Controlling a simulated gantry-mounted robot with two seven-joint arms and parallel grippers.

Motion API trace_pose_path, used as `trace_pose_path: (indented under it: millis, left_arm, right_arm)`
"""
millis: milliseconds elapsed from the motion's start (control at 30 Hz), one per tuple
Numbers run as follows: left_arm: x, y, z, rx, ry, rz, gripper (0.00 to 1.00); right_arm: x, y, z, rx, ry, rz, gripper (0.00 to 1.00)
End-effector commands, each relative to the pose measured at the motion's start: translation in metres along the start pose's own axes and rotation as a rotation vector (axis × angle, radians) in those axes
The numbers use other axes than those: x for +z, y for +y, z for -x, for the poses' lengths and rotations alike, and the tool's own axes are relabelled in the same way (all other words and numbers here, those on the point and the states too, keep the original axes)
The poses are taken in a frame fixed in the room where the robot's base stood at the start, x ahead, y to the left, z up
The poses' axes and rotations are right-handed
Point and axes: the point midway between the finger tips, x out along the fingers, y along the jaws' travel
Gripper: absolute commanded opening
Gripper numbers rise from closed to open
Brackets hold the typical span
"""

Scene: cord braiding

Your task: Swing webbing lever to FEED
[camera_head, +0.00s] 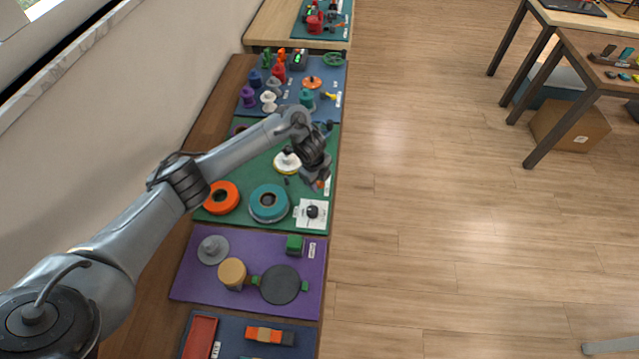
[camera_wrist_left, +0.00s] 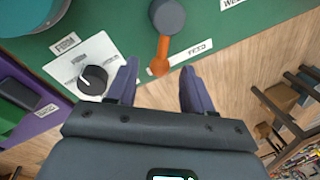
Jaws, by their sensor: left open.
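The webbing lever (camera_wrist_left: 160,52) has an orange arm on a dark grey round hub (camera_wrist_left: 167,15), on the green mat. In the left wrist view its arm points down, its tip beside the left end of the white FEED label (camera_wrist_left: 193,52). My left gripper (camera_wrist_left: 159,70) is open, with one dark finger on each side of the lever's tip; I cannot tell if either touches it. In the head view my left gripper (camera_head: 318,181) is over the right edge of the green mat and hides most of the lever. My right gripper is not in view.
A black dial (camera_wrist_left: 92,80) on a white plate stands close to the left finger. The green mat (camera_head: 240,222) also carries an orange ring (camera_head: 221,197) and a teal spool (camera_head: 268,204). A purple mat (camera_head: 190,285) lies nearer. Open floor (camera_head: 440,220) lies to the right.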

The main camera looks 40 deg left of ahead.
Motion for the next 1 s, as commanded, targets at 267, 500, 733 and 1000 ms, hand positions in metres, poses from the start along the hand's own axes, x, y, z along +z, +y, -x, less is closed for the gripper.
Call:
trace_pose_path:
  millis: [267, 500, 733, 1000]
  left_arm:
    - [-0.001, 0.0, -0.016, 0.0, 0.0, 0.0, 0.51]
    - [0.0, 0.0, -0.016, 0.0, 0.0, 0.0, 0.51]
    - [0.0, 0.0, -0.016, 0.0, 0.0, 0.0, 0.19]
    - [0.0, 0.0, -0.016, 0.0, -0.001, 0.002, 0.0]
  right_arm:
    - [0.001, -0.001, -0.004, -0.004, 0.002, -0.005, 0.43]
    - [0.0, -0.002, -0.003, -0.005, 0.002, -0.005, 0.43]
    - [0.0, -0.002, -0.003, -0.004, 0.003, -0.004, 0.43]
    - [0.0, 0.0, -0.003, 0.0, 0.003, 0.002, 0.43]
